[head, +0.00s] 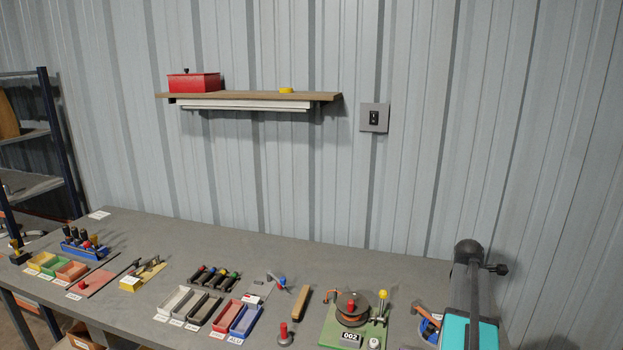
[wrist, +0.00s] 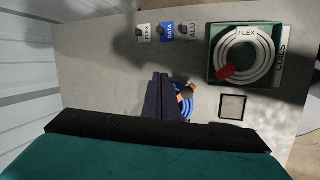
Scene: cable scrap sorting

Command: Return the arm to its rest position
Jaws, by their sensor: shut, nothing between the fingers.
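My gripper (wrist: 162,84) shows in the wrist view as a dark pair of fingers, shut with nothing visible between them. It is above the grey bench (wrist: 95,88), in front of a blue coil with an orange-handled item (wrist: 186,100), which it partly covers. The height above the bench is hard to judge. In the head view, my arm stands at the right edge with a dark joint and a teal link; the fingers cannot be made out there.
A green tray (wrist: 214,72) with a white FLEX coil (wrist: 222,55) lies right of my gripper; several label tags (wrist: 167,31) lie beyond it. In the head view, a reel stand (head: 327,322), bins (head: 245,319) and tools fill the bench front. The bench back (head: 330,255) is mostly clear. A wall shelf (head: 245,96) hangs above.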

